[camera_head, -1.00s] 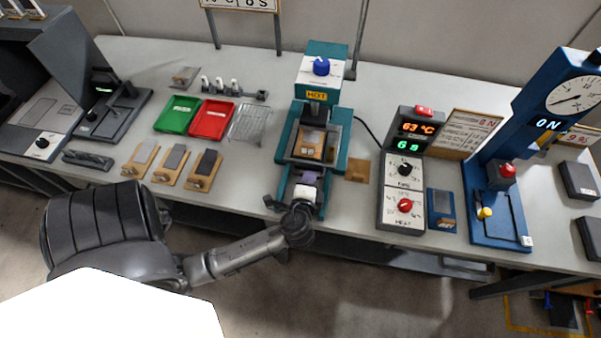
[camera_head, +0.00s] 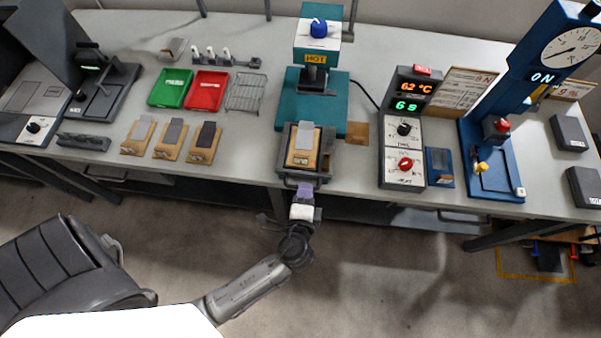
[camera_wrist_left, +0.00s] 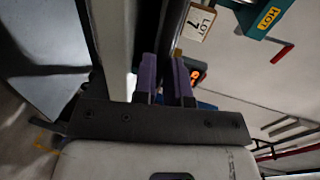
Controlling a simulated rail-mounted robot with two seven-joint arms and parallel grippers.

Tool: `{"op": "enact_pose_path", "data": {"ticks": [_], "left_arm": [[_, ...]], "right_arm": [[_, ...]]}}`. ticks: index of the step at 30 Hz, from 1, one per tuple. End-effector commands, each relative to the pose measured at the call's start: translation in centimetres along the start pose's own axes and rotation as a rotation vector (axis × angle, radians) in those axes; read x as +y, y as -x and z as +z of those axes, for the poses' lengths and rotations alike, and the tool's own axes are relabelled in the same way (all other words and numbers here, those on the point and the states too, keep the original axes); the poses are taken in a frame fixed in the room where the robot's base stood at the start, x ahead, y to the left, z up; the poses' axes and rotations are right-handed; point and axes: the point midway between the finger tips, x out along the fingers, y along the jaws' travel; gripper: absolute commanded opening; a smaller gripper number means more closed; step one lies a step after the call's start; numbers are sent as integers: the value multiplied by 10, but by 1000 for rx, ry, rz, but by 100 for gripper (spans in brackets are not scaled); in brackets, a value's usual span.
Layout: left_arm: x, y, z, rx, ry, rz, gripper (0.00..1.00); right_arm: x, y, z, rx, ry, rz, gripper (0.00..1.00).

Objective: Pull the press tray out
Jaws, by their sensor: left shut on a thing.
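The press (camera_head: 318,82) is teal with a blue knob and a "HOT" label, and stands mid-table. Its dark press tray (camera_head: 287,165) sits at the front of the teal base, out from under the press head, near the table's front edge. A wooden board with a grey plate (camera_head: 304,142) lies in the tray. My left gripper (camera_head: 305,188), with purple fingers, is shut at the tray's front; the tray handle is mostly hidden by the fingers. In the left wrist view the purple fingers (camera_wrist_left: 165,80) point at the tray's edge. My right gripper is not in view.
A control box (camera_head: 405,135) reading 62 °C stands right of the press, with a blue gauge stand (camera_head: 490,150) beyond. Green (camera_head: 170,88) and red (camera_head: 206,91) trays, a wire rack (camera_head: 246,92) and several wooden boards lie to the left. Floor space before the table is clear.

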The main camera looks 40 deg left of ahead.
Motion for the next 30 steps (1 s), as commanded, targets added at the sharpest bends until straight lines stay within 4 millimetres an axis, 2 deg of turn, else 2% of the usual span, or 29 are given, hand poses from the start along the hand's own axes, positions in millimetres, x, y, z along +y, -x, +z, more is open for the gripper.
{"op": "enact_pose_path", "data": {"ticks": [8, 9, 16, 25, 30], "left_arm": [[0, 0, 0, 0, 0, -1, 0], [0, 0, 0, 0, 0, 0, 16], [0, 0, 0, 0, 0, 0, 38], [0, 3, 0, 0, 0, 1, 38], [0, 23, 0, 0, 1, 3, 38]], "right_arm": [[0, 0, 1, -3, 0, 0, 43], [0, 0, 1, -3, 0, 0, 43], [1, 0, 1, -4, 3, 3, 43], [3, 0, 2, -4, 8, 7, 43], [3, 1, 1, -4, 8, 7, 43]]}}
